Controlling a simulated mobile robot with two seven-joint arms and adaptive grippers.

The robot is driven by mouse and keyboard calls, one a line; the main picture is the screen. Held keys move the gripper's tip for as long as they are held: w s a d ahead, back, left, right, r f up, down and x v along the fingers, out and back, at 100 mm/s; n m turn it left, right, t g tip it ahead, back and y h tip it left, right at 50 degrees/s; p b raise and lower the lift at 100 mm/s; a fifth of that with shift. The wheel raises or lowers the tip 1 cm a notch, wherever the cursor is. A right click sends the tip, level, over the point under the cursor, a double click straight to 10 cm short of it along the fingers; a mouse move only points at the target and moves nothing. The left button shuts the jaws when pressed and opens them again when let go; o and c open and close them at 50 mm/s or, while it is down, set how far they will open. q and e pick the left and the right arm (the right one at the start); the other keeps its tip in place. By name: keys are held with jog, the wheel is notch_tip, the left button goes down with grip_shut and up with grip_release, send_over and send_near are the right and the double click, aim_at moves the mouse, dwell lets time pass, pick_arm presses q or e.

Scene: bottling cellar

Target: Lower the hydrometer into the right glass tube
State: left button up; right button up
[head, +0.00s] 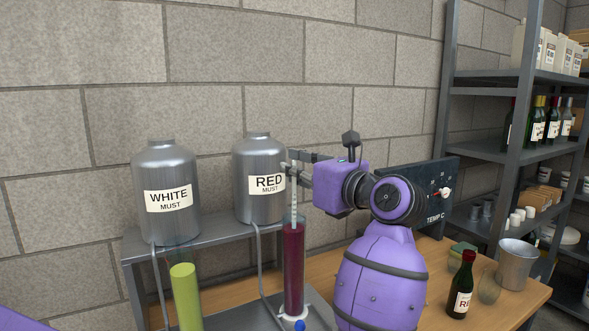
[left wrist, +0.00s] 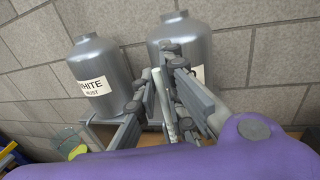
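The right glass tube (head: 293,270) holds dark red liquid and stands upright in front of the RED MUST tank. The hydrometer (head: 294,205), a slim pale rod, stands about upright over this tube. Its lower part reaches the tube's mouth; its lower end is hard to make out against the red liquid. My left gripper (head: 291,165) is above the tube, its fingers closed about the hydrometer's upper part. The left wrist view shows the hydrometer (left wrist: 165,108) between the fingers. The left glass tube (head: 186,295) holds yellow-green liquid. My right gripper is not in view.
The WHITE tank (head: 165,221) and RED tank (head: 258,213) stand on a metal stand (head: 215,238) behind the tubes. A loaded shelf stands beyond.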

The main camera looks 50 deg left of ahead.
pick_arm(q)
jog(key=o, duration=0.3)
jog(key=shift+o, duration=0.2)
jog(key=d, duration=1.2)
jog(key=shift+s, duration=0.45)
